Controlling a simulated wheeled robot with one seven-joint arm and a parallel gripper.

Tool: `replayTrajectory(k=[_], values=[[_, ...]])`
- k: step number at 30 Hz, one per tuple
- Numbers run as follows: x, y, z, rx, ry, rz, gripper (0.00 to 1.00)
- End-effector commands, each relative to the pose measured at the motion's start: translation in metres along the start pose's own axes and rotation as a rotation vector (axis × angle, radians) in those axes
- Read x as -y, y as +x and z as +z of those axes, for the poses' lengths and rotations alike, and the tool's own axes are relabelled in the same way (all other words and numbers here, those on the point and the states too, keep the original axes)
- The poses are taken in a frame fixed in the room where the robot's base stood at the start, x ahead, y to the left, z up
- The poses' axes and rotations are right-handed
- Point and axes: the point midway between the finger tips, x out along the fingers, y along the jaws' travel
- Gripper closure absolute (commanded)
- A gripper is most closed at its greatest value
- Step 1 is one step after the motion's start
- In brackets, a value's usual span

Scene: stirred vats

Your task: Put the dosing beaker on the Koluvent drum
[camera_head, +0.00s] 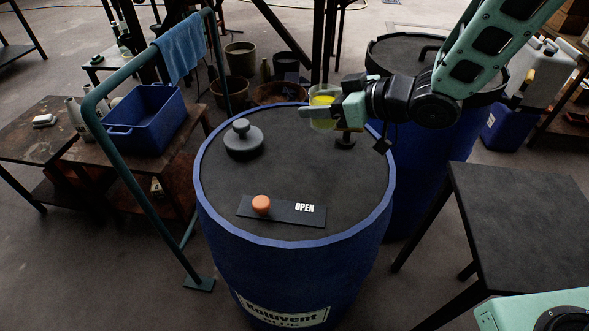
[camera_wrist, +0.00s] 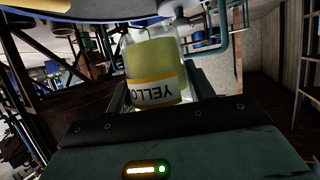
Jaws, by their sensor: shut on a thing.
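The dosing beaker (camera_head: 322,98) is clear with yellow contents. It also shows in the wrist view (camera_wrist: 157,66), with a yellow band and a label starting "YELLO". My gripper (camera_head: 327,113) is shut on the beaker and holds it about upright at the back of the Koluvent drum (camera_head: 285,262). The drum is blue with a dark lid and a "Koluvent BLUE" label on its front. The beaker is over or just behind the lid's back part; I cannot tell whether it touches the lid. My fingers hide part of the beaker.
On the lid are a grey round cap (camera_head: 243,140), a dark plate (camera_head: 288,211) marked "OPEN" with an orange knob (camera_head: 261,204), and a small black fitting (camera_head: 345,142) below my gripper. A second drum (camera_head: 400,170) stands behind right. A green rail (camera_head: 137,188) passes on the left. The lid's middle is bare.

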Motion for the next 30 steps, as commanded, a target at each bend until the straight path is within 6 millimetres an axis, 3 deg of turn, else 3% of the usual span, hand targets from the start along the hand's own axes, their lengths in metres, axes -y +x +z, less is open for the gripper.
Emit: replayTrajectory(k=[21, 30], values=[[0.001, 0.034, 0.085, 0.002, 0.000, 0.000, 0.74], [0.000, 0.037, 0.092, -0.001, -0.001, 0.002, 0.74]])
